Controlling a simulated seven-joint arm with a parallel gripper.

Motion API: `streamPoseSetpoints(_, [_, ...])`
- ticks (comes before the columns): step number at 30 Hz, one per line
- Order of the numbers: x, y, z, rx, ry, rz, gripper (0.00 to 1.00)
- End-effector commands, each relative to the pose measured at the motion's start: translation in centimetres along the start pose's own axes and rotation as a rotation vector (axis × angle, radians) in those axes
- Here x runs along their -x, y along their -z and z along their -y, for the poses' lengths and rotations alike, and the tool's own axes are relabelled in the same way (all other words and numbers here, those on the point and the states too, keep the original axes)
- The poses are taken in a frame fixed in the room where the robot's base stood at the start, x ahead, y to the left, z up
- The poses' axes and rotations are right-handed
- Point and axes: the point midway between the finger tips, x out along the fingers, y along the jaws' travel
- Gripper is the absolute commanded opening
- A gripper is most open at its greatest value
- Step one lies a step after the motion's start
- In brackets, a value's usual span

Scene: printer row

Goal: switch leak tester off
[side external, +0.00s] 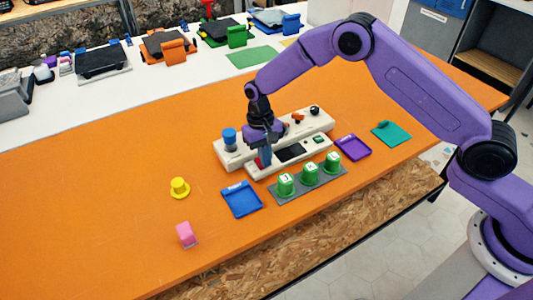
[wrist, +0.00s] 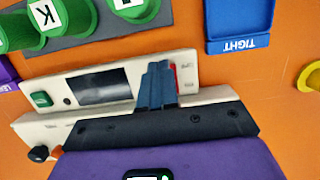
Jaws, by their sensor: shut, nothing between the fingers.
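The leak tester looks like an off-white panel (side external: 277,167) with a dark screen (side external: 291,152), under my gripper in the side external view. In the wrist view its face (wrist: 205,68) shows a green button (wrist: 41,99) left of the screen (wrist: 104,86). A red rocker or switch (wrist: 174,77) is partly hidden behind my fingers; whether it is on or off cannot be told. My gripper (wrist: 158,68) is shut and empty, its blue-grey fingertips right beside the red part. In the side external view my gripper (side external: 265,161) points down; contact cannot be told.
A second off-white unit with a blue knob (side external: 229,138) stands behind. Green lettered cups (side external: 310,173) stand in front. A blue tray (side external: 241,199), purple tray (side external: 353,147), yellow piece (side external: 180,187) and pink block (side external: 186,234) lie around. The orange table's left is clear.

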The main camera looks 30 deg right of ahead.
Motion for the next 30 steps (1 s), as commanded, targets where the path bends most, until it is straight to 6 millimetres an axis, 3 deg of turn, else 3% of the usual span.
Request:
streamPoseSetpoints(1, [-0.8,0.2,0.3,0.013,0.002,-0.013,0.0])
streamPoseSetpoints(5, [0.1,-0.2,0.3,0.012,0.002,-0.013,0.0])
streamPoseSetpoints(21, [9.8,-3.9,0.0,-0.001,0.005,-0.008,0.0])
streamPoseSetpoints(30, [12.9,-5.2,-0.1,-0.001,0.003,-0.005,0.0])
